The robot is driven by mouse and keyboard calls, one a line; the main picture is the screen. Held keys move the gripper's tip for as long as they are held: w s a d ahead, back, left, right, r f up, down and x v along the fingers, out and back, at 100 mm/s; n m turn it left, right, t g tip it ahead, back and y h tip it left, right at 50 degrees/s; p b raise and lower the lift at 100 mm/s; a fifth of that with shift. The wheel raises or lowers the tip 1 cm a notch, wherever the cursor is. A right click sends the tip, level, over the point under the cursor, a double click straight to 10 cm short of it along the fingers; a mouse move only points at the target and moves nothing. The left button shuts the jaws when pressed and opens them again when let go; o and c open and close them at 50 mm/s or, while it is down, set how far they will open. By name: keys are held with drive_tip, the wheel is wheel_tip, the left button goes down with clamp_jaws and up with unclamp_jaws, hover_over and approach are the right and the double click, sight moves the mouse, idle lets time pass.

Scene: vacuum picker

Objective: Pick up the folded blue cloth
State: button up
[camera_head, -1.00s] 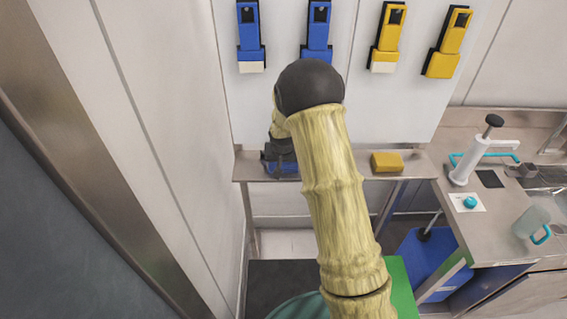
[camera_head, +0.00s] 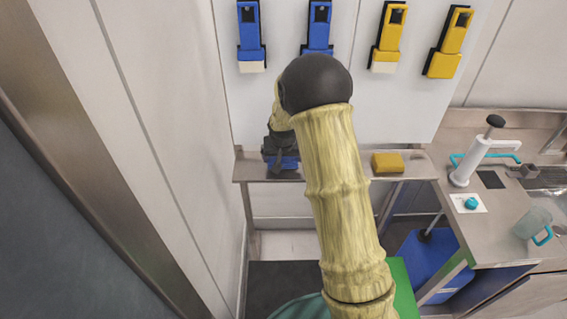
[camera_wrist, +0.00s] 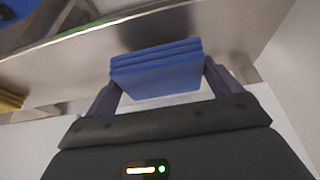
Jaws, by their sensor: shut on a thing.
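The folded blue cloth (camera_wrist: 157,72) is between the two fingers of my gripper (camera_wrist: 160,85) in the wrist view, with its stacked folds showing. The fingers press on its two short ends. In the head view, my gripper (camera_head: 280,160) is over the left part of the narrow metal shelf (camera_head: 335,172), and a bit of the blue cloth (camera_head: 291,162) shows below it. My arm hides part of the shelf. I cannot tell exactly how far the cloth is from the shelf surface.
A yellow folded cloth (camera_head: 387,162) lies on the shelf right of my arm. Blue holders (camera_head: 250,35) and yellow holders (camera_head: 446,45) hang on the white panel behind. A counter with a white pump (camera_head: 478,158) and a jug (camera_head: 533,222) stands at the right. A wall is close on the left.

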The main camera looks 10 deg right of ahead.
wheel_tip(320, 180, up, 7)
drive_tip(key=shift+d+r+b, duration=0.1)
drive_tip(key=shift+r+b, duration=0.1)
drive_tip(key=shift+b, duration=0.4)
drive_tip(key=shift+w, duration=0.1)
idle(0.3)
